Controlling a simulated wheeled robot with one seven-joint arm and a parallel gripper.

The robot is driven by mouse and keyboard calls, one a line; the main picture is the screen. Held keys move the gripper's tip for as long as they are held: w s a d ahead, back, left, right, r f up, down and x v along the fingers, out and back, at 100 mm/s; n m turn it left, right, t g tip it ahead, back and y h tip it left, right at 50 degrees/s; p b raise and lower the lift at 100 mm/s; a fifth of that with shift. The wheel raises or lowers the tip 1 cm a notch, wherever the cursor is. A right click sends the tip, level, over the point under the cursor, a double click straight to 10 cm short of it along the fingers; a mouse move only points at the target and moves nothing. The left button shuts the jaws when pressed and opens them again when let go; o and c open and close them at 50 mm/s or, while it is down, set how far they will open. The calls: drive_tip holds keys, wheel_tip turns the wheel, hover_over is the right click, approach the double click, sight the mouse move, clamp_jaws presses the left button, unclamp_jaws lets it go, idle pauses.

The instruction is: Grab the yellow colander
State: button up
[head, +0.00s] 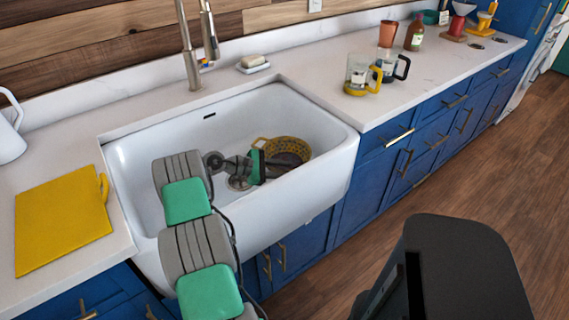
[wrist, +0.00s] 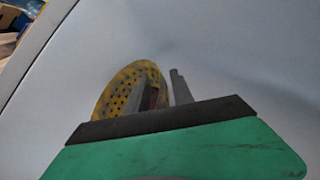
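The yellow colander (head: 287,145) lies in the right part of the white sink (head: 335,150), with holes through its wall. It also shows in the wrist view (wrist: 117,88), mostly behind and left of my fingers. My gripper (head: 274,164) is down in the sink at the colander's left side. In the wrist view my gripper (wrist: 163,82) has its two fingers apart, with a gap between them. The left finger overlaps the colander, and the right finger stands just past its edge. Whether the fingers touch the wall I cannot tell.
The sink walls surround my gripper closely. A yellow cutting board (head: 62,220) lies on the left counter. A soap dish (head: 253,66) and the faucet (head: 190,50) are behind the sink. Glass mugs (head: 358,72) stand on the right counter.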

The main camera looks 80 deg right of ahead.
drive_tip(key=shift+s+d+f, duration=0.15)
drive_tip(key=shift+s, duration=0.15)
clamp_jaws()
idle(1.2)
